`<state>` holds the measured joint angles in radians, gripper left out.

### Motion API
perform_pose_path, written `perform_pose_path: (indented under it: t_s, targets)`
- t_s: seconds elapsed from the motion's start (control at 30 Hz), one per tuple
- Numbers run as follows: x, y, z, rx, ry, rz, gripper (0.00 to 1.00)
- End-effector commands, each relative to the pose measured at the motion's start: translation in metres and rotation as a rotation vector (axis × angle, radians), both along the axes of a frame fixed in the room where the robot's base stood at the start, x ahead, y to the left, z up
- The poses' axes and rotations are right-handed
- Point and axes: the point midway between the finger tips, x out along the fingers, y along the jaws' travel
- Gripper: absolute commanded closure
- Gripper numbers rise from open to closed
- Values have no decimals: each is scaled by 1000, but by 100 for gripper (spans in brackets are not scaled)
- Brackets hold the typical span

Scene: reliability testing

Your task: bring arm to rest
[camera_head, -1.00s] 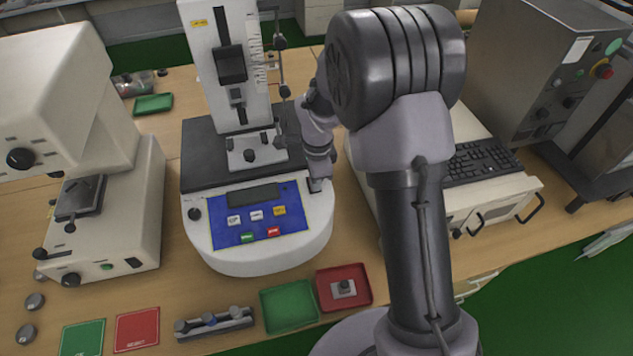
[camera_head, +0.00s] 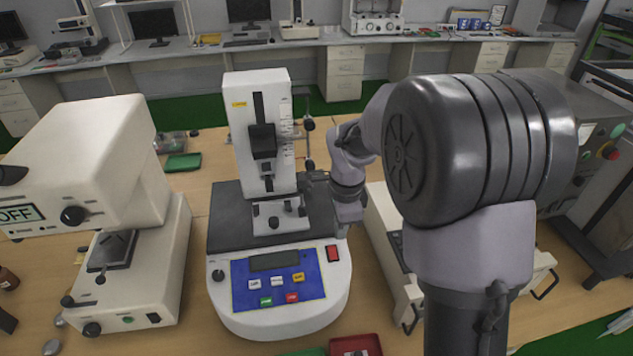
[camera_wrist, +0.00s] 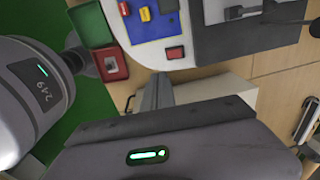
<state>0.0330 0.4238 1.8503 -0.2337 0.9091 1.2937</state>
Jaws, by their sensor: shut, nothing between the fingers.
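My grey arm rises at the right of the head view, its wrist bent down beside the tester. My gripper (camera_head: 347,218) points down at the right edge of the tester, above its base; the fingertips are small and partly hidden there. In the wrist view the dark gripper fingers (camera_wrist: 156,92) are together with nothing held between them. The tester (camera_head: 262,130) is a white column on a rounded white base with a blue button panel (camera_head: 278,280) and a red switch (camera_head: 333,253). The switch also shows in the wrist view (camera_wrist: 175,52), apart from the fingers.
A cream instrument (camera_head: 140,245) with an OFF display stands at left. A red tray (camera_head: 356,345) is at the front edge, and a red tray with a small part shows in the wrist view (camera_wrist: 106,64). A grey cabinet (camera_head: 590,190) stands at right. Benches line the back.

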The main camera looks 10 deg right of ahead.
Motion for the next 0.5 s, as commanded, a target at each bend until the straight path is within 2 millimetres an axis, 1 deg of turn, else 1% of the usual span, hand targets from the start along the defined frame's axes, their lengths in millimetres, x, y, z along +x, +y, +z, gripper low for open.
perform_pose_path:
  t_s: [0.07, 0.13, 0.17, 0.2, 0.27, 0.3, 0.4, 0.5]
  targets:
    - [-5, 1, 5, 1, -15, 31, 100]
    - [-22, 7, 22, 1, -60, 134, 100]
    - [-35, 10, 31, 0, -89, 200, 100]
    - [-56, 15, 43, -8, -133, 307, 100]
    - [-94, 24, 56, -26, -203, 480, 100]
    - [-119, 29, 60, -44, -251, 592, 100]
    - [-175, 41, 58, -102, -357, 843, 100]
    - [-212, 49, 48, -162, -432, 1023, 100]
